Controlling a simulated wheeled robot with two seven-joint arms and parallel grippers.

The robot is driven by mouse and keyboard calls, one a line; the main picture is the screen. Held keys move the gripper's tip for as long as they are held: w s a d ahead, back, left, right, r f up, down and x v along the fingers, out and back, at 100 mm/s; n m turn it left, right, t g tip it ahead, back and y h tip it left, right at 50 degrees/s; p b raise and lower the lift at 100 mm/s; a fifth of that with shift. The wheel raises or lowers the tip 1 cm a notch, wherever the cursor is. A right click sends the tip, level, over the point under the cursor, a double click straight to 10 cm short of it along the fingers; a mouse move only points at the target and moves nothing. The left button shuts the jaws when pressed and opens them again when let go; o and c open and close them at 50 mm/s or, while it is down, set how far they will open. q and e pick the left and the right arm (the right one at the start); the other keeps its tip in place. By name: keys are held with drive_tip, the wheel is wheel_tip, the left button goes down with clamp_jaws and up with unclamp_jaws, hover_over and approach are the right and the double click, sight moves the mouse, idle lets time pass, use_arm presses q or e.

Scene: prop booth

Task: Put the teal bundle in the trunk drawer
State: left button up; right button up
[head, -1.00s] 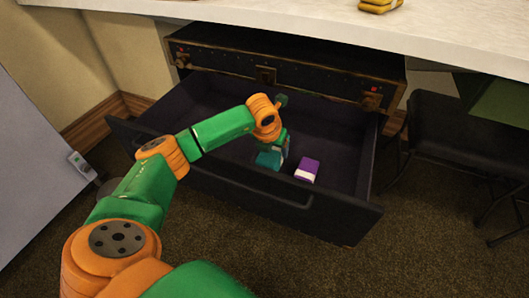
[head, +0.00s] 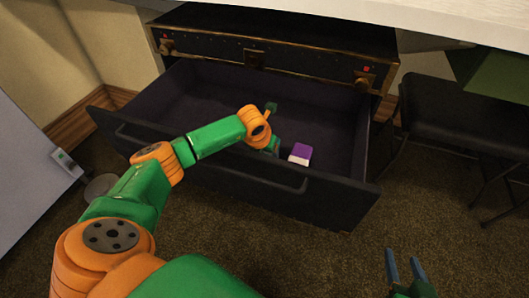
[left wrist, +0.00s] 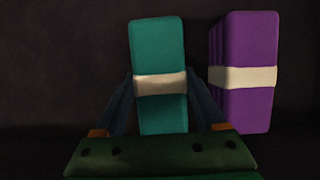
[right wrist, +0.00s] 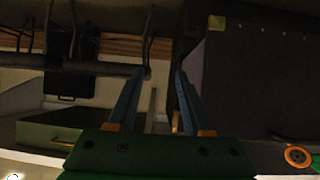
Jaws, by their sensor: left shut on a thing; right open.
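The teal bundle (left wrist: 158,45), with a cream band, is between the fingers of my left gripper (left wrist: 160,100) in the left wrist view. That gripper is shut on it, down inside the open trunk drawer (head: 200,95). In the head view my left arm reaches over the drawer front, and the bundle is mostly hidden behind the wrist and front panel. A purple bundle (head: 300,153) with a pale band lies in the drawer just right of the gripper; it also shows in the left wrist view (left wrist: 250,45). My right gripper (head: 404,258) is open and empty, outside the drawer.
The black trunk (head: 300,50) with brass fittings stands under a white counter (head: 440,22). A dark chair (head: 455,115) is to the right. A grey panel (head: 25,150) stands at the left. The drawer's back and right areas are free.

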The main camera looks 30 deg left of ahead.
use_arm(q)
drive_tip(key=o, duration=1.6)
drive_tip(key=shift+c, duration=0.2)
drive_tip(key=shift+r, duration=0.15)
drive_tip(key=p+v, duration=0.2)
drive_tip(key=v, duration=0.3)
drive_tip(key=shift+p, duration=0.4)
use_arm(e)
drive_tip(key=s+d+f+g+h, duration=0.1)
drive_tip(key=s+d+f+g, duration=0.1)
drive_tip(key=s+f+g, duration=0.3)
drive_tip(key=s+d+f+g+h, duration=0.1)
drive_tip(key=s+d+f+g, duration=0.2)
drive_tip(key=s, duration=0.5)
use_arm(q)
drive_tip(key=p+v, duration=0.2)
drive_tip(key=v, duration=0.4)
drive_tip(key=shift+s+r, duration=0.2)
drive_tip(key=shift+s+d+r, duration=0.1)
drive_tip(key=shift+r, duration=0.05)
use_arm(e)
drive_tip(key=s+a+x, duration=0.1)
drive_tip(key=x, duration=0.6)
drive_tip(key=shift+f+g, duration=0.2)
drive_tip(key=shift+g, duration=0.2)
drive_tip(key=shift+a, duration=0.15)
